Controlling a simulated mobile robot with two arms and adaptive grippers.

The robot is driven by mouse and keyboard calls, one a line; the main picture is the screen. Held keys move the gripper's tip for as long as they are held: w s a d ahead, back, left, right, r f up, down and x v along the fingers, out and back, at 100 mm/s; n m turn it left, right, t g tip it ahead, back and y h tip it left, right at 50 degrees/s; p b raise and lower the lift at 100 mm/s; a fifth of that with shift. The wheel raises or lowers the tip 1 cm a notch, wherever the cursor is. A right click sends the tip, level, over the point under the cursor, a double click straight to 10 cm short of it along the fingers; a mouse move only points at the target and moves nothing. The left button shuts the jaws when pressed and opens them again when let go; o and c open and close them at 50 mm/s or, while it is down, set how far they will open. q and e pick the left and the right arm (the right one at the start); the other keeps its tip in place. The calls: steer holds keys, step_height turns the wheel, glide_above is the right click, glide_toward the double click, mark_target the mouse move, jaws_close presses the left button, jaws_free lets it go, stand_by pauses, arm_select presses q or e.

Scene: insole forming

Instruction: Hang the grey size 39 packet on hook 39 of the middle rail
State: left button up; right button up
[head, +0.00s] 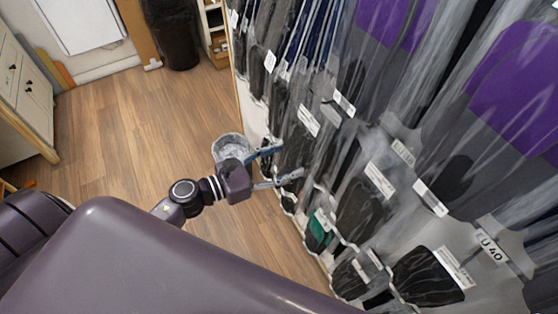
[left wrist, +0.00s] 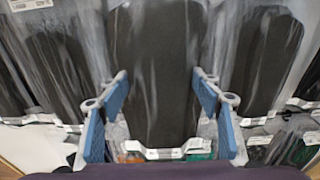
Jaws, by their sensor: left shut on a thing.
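My left gripper (head: 281,165) reaches the wall of hanging packets from the left. In the left wrist view its two blue-padded fingers (left wrist: 162,118) stand on either side of a dark grey packet (left wrist: 155,70) in clear film, and the gripper is shut on it. The packet's size number cannot be read. In the head view the held packet blends with other dark packets behind the fingers. Hook 39 and its number cannot be made out; a tag reading 40 (head: 491,247) shows at the lower right. My right gripper is not in view.
Many film-wrapped packets crowd the wall, including a purple one (head: 520,85) and a green one (head: 318,232) low down. More dark packets (left wrist: 262,60) hang close beside the fingers. A grey bucket (head: 230,146) and a black bin (head: 172,35) stand on open wooden floor (head: 130,125).

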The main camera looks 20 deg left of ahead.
arm_select(q)
steer(key=shift+x, duration=0.85)
steer(key=shift+p+x, duration=0.4)
steer(key=shift+x, duration=0.35)
steer(key=shift+w+d+f+b, duration=0.35)
steer(key=shift+w+f+b, duration=0.1)
steer(key=shift+b, duration=0.3)
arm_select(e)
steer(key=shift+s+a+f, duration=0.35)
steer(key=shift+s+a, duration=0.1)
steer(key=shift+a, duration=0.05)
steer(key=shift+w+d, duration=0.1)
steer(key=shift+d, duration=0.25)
arm_select(q)
steer(key=o, duration=1.3)
steer(key=shift+c, duration=0.2)
steer(key=shift+s, duration=0.15)
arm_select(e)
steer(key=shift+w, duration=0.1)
